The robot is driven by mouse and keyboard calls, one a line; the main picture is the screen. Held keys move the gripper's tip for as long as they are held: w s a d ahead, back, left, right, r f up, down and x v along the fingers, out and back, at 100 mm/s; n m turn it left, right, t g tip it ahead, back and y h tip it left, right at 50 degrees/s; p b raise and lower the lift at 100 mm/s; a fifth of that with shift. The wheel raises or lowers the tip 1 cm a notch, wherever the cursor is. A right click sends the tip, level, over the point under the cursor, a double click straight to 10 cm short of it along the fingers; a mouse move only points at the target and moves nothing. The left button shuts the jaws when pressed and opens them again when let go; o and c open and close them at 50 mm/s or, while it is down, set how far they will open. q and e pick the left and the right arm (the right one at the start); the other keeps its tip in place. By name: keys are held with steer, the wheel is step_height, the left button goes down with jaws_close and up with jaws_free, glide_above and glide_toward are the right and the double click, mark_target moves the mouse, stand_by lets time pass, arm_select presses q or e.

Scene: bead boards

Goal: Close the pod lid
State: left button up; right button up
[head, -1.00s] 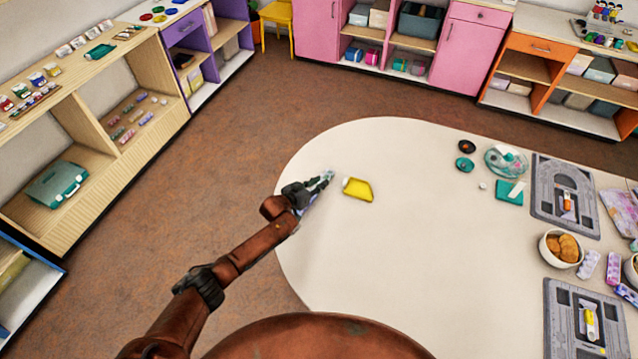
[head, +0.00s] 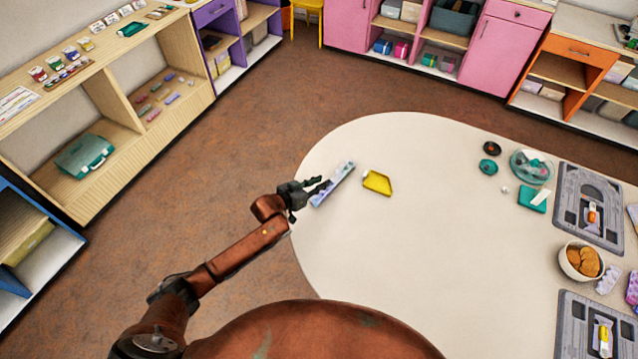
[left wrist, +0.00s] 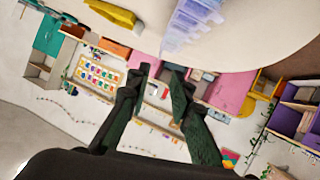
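A narrow, pale blue-lilac strip case (head: 333,184) lies near the rounded left edge of the table. In the left wrist view the translucent case (left wrist: 190,24) shows at the top, with a row of compartments. I cannot tell whether each pod lid on it is up or down. My left gripper (head: 318,187) is at the left side of the case, with its fingers apart. In the left wrist view the left gripper (left wrist: 161,76) has an empty gap between its fingertips, and the case lies beyond them. My right gripper is not in view.
A yellow tray (head: 377,183) sits just right of the case. The white table (head: 400,270) is clear in the middle. Grey bead boards (head: 590,207), a bowl of brown pieces (head: 580,262) and a clear round container (head: 530,164) stand at the right.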

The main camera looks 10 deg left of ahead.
arm_select(q)
steer(key=shift+s+a+r, duration=0.15)
steer(key=shift+s, duration=0.1)
